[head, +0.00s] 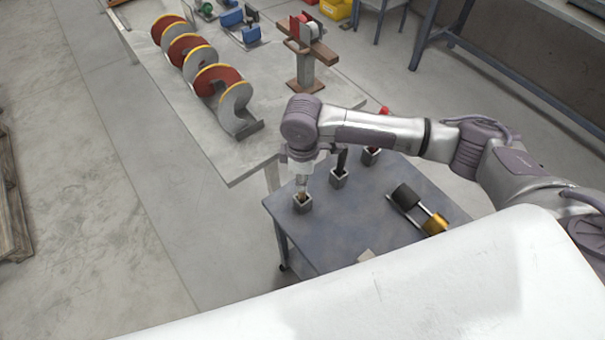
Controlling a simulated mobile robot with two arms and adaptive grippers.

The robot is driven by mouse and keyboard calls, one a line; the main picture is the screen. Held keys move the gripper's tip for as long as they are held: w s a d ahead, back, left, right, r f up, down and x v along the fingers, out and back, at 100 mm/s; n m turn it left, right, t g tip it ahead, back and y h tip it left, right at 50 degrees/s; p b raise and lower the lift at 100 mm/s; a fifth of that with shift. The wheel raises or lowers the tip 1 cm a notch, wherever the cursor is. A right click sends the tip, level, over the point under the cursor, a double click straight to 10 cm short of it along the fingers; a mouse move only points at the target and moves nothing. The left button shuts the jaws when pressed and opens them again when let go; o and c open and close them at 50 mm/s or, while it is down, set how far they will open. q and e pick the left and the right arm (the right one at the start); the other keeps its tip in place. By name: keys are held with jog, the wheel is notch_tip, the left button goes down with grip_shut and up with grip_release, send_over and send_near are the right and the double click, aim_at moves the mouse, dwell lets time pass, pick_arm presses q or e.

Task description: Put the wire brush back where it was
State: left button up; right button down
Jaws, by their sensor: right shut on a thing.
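My right gripper (302,186) points down over the small grey holder (302,206) at the left of the blue-grey cart top. It is shut on a small brownish thing (302,196), which I take to be the wire brush. Only a little of it shows, at the mouth of the holder, because the gripper and wrist hide the rest. I cannot tell how deep it sits in the holder. My left gripper is not in view.
On the cart (340,220), a second holder (340,180) has a black-handled tool, and a third holder (371,157) stands behind. A black-and-yellow tool (405,196) lies to the right. The workbench (228,160) behind carries an auger (200,70) and a brown stand (303,70).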

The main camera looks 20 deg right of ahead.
jog(key=shift+f, duration=0.15)
jog(key=c, duration=1)
grip_release()
jog(key=shift+f, duration=0.1)
jog(key=shift+c, duration=0.2)
jog(key=shift+b, duration=0.3)
jog(key=shift+f+b, duration=0.25)
jog(key=shift+b, duration=0.7)
jog(key=r, duration=1.4)
jog(key=shift+s+a+r+b, duration=0.1)
jog(key=shift+a+r+b, duration=0.1)
jog(key=shift+b, duration=0.1)
jog(key=shift+f, duration=0.1)
